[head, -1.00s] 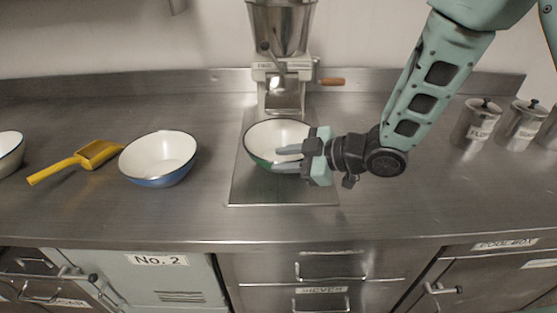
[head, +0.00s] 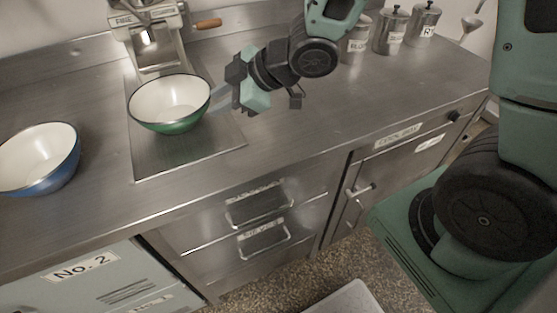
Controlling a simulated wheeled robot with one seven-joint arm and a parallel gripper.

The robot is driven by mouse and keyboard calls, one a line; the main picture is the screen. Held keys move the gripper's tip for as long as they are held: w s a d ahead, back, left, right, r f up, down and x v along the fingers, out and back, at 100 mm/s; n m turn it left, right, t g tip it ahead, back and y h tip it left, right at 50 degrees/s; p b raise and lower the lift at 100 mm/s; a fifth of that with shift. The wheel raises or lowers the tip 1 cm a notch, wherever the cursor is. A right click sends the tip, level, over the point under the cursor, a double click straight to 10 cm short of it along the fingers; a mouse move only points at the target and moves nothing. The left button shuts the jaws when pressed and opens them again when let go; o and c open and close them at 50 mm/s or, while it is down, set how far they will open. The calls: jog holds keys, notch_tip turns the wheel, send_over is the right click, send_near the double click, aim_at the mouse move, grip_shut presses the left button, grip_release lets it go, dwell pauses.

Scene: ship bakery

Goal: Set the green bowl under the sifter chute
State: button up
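The green bowl (head: 172,124), white inside with a dark rim, stands upright on the flat metal plate (head: 150,165) in front of the sifter (head: 148,38). The sifter's chute (head: 150,40) is just behind the bowl, near its back rim. My gripper (head: 222,97) is at the bowl's right side, with its pale fingers pointing at the bowl's rim. Its fingers are partly blurred, and I cannot tell whether they touch the bowl or how far apart they are.
A blue bowl (head: 42,170) stands on the counter at the left. Labelled metal canisters (head: 391,30) stand at the back right. The sifter's wooden handle (head: 207,24) sticks out to the right. The counter right of my gripper is clear. Drawers and cupboards lie below the front edge.

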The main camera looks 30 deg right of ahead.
jog(key=s+d+r+m+g+h, duration=0.1)
jog(key=s+m+g+h, duration=0.6)
jog(key=s, duration=1.5)
jog(key=shift+s+d+r, duration=0.25)
